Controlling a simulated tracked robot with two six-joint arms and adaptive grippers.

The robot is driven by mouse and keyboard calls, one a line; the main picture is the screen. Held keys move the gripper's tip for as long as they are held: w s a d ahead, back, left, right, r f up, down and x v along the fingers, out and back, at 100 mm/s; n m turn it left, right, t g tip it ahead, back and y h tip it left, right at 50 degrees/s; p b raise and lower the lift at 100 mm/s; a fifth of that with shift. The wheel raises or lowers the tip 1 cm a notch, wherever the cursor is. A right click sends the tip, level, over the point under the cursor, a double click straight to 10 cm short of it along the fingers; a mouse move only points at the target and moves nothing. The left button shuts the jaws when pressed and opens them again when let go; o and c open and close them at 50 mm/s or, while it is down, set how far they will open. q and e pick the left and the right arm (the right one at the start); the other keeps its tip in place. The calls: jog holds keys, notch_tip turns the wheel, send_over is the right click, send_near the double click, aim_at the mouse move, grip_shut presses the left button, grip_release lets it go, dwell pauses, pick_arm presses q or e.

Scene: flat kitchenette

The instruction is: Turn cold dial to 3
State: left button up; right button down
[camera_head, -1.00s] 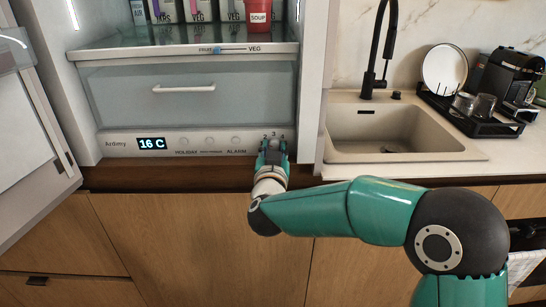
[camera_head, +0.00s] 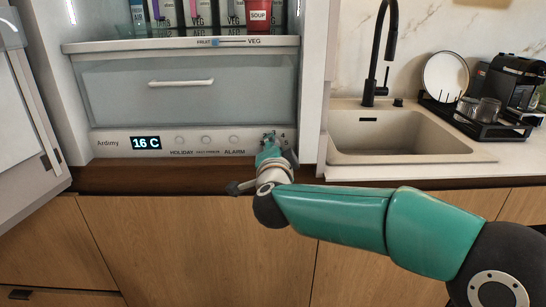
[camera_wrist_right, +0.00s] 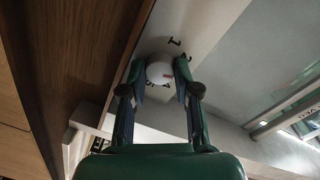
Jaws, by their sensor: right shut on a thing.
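The cold dial (camera_wrist_right: 160,70) is a round pale knob on the fridge's control strip. In the right wrist view it sits between the two fingers of my right gripper (camera_wrist_right: 157,83), which is shut on it. Dark numerals show on the panel beside the knob, but most are hard to read. In the head view my right gripper (camera_head: 270,146) reaches the right end of the control strip (camera_head: 110,154) and covers the dial. The display (camera_head: 146,143) reads 16 C. My left gripper is not in view.
Above the strip are a closed drawer (camera_head: 181,83) and a shelf holding a red soup can (camera_head: 258,13) and cartons. An open fridge door (camera_head: 25,120) stands at left. A sink (camera_head: 400,140), tap (camera_head: 381,50), dish rack (camera_head: 480,122) and coffee machine (camera_head: 515,80) are at right.

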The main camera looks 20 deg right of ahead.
jog(key=shift+d+f+m+b, duration=0.1)
jog(key=shift+f+m+b, duration=0.1)
jog(key=shift+m+b, duration=0.85)
jog(key=shift+m, duration=0.35)
jog(key=c, duration=0.8)
grip_release()
jog(key=shift+s, duration=0.1)
jog(key=shift+c, duration=0.2)
jog(key=shift+f, duration=0.1)
jog(key=shift+p, duration=0.35)
